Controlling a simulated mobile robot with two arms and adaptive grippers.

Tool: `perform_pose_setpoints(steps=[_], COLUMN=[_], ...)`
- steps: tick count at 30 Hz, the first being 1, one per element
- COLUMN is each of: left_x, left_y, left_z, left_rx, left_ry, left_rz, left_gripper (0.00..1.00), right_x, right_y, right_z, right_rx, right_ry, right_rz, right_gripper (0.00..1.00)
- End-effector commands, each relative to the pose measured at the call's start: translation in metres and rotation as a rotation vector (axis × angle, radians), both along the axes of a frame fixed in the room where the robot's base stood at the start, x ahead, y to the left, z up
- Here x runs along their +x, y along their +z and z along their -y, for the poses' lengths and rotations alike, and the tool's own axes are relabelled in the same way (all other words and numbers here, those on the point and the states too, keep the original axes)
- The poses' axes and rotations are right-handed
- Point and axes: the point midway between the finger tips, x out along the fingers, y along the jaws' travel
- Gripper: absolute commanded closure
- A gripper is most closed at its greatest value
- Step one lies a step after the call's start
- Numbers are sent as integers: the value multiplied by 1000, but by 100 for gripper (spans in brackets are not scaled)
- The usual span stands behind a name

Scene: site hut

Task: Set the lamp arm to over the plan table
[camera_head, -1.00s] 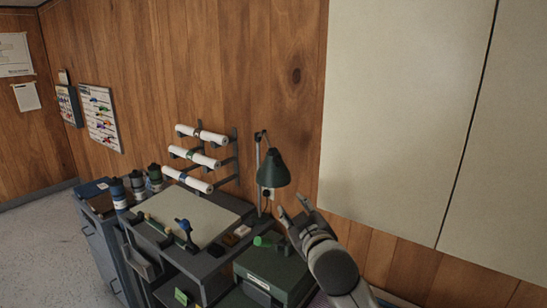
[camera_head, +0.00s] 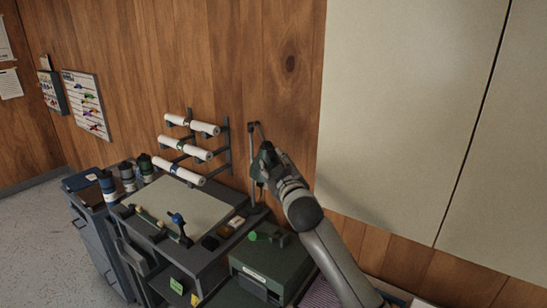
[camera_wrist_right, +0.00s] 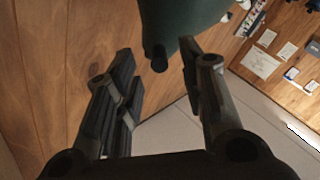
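The dark green lamp shade (camera_head: 263,158) hangs from a thin jointed arm (camera_head: 253,132) on a post to the right of the plan table. The plan table (camera_head: 185,213) has a pale slanted board. My right gripper (camera_head: 272,169) is at the shade and hides much of it. In the right wrist view, the shade (camera_wrist_right: 180,22) and a small dark knob (camera_wrist_right: 158,60) show just beyond the fingertips. The fingers (camera_wrist_right: 162,68) are spread, with a gap between them. Whether a finger touches the shade, I cannot tell. My left gripper is out of view.
Rolled plans (camera_head: 190,150) lie on a wall rack behind the table. Bottles (camera_head: 127,176) stand on a cabinet to its left. A dark green box (camera_head: 268,262) with a green item (camera_head: 256,236) sits below my right arm. A large pale board (camera_head: 405,110) covers the right wall.

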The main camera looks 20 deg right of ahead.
Motion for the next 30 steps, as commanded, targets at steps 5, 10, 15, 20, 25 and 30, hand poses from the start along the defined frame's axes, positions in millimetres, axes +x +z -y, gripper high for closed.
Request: perform_pose_setpoints(steps=[5,10,15,20,25,30], left_x=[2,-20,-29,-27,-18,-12], left_y=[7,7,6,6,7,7], left_z=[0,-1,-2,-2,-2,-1], left_rx=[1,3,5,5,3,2], left_ry=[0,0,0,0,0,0], left_rz=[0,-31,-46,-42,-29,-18], left_gripper=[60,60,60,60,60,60], right_x=[15,22,24,23,23,23], right_y=[1,0,0,0,0,0], right_z=[1,1,1,1,1,1], right_rx=[1,1,1,1,1,1], right_ry=[-1,0,-1,0,0,-1], right_rz=[0,0,-1,0,0,-1], right_gripper=[63,63,63,64,86,100])
